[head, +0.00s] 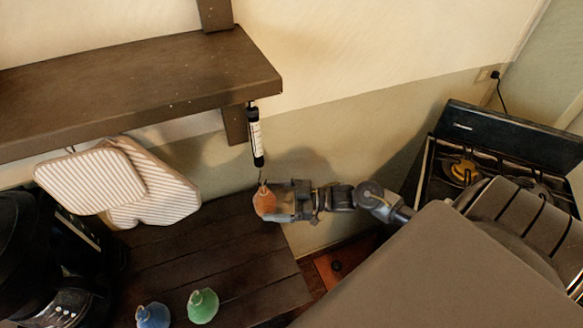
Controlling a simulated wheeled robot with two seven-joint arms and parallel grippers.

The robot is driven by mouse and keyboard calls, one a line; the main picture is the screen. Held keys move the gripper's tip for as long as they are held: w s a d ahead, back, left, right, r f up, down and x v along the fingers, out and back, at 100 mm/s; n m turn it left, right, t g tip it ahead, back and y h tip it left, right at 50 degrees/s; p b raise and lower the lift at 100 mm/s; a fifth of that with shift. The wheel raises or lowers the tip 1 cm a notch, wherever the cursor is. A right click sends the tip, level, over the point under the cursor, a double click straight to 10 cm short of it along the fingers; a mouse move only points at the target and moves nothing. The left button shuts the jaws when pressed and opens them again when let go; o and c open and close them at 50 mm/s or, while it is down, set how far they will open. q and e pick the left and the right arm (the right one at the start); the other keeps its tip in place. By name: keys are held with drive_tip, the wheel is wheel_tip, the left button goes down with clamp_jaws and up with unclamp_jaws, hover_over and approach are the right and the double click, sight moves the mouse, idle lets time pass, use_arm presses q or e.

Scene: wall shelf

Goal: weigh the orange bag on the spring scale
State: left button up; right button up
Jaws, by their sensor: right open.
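The spring scale (256,138), a black tube with a white graduated face, hangs from the front corner of the wall shelf (140,85). Its thin hook points down from the lower end. The orange bag (264,204) is directly below the hook, with its top at the hook's lower end. It looks hung there, but the join is too small to be sure. My right gripper (276,203) reaches in from the right and is open at the bag, its fingers beside it. I cannot tell whether they touch it. My left gripper is not in view.
A blue bag (152,316) and a green bag (203,306) stand on the dark wooden counter (225,255). Striped pads (90,180) hang under the shelf at the left. A black appliance (40,260) is at the far left, a stove (500,135) at the right.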

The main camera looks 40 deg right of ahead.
sight(271, 194)
drive_tip(key=shift+p+x, duration=0.3)
drive_tip(key=shift+x, duration=1.15)
drive_tip(key=c, duration=1.2)
drive_tip(key=shift+d+r+p, duration=0.2)
drive_tip(key=shift+r+p, duration=0.4)
drive_tip(key=shift+r, duration=0.15)
drive_tip(key=shift+r+p, duration=0.4)
drive_tip(key=shift+p, duration=0.1)
